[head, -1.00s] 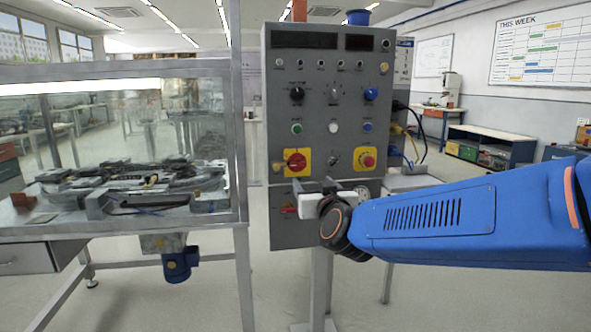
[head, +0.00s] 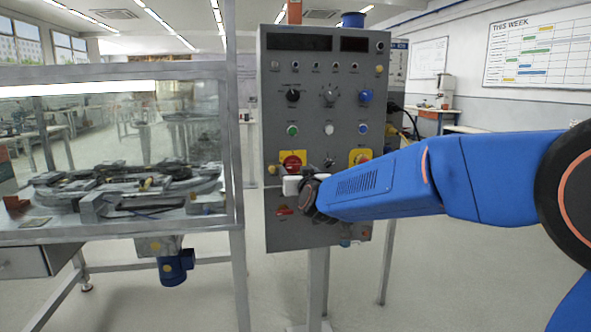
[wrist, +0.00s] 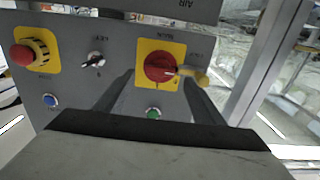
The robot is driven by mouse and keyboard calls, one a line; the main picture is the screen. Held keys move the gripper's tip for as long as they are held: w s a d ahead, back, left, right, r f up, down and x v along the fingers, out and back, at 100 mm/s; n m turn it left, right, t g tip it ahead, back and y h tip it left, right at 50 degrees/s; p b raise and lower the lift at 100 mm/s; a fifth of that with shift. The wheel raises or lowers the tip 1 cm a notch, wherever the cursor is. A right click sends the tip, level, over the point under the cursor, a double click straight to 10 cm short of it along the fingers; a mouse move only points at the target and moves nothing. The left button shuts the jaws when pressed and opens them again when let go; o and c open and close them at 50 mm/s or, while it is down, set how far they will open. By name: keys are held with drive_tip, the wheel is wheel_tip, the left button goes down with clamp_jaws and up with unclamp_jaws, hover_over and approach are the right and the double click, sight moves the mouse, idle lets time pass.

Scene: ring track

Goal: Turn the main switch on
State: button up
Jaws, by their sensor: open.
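The main switch is a red rotary knob on a yellow plate on the grey control panel. It shows in the head view (head: 293,161) and in the wrist view (wrist: 160,67). A pale pointer and a small yellow piece (wrist: 197,76) show at its right side in the wrist view. My gripper (head: 298,185) is in front of the panel, just below the switch in the head view. In the wrist view my gripper (wrist: 160,78) is open, its two dark fingers pointing at the panel on either side of the switch. I cannot tell whether they touch it.
A red emergency button (wrist: 22,55) on yellow and a small selector (wrist: 95,60) sit beside the switch. A green button (head: 293,131) is above it in the head view. A glass-walled bench (head: 235,195) stands close on the left.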

sight(294, 166)
drive_tip(key=shift+x, duration=1.65)
drive_tip(key=shift+c, duration=0.5)
drive_tip(key=c, duration=0.9)
drive_tip(key=shift+c, duration=0.2)
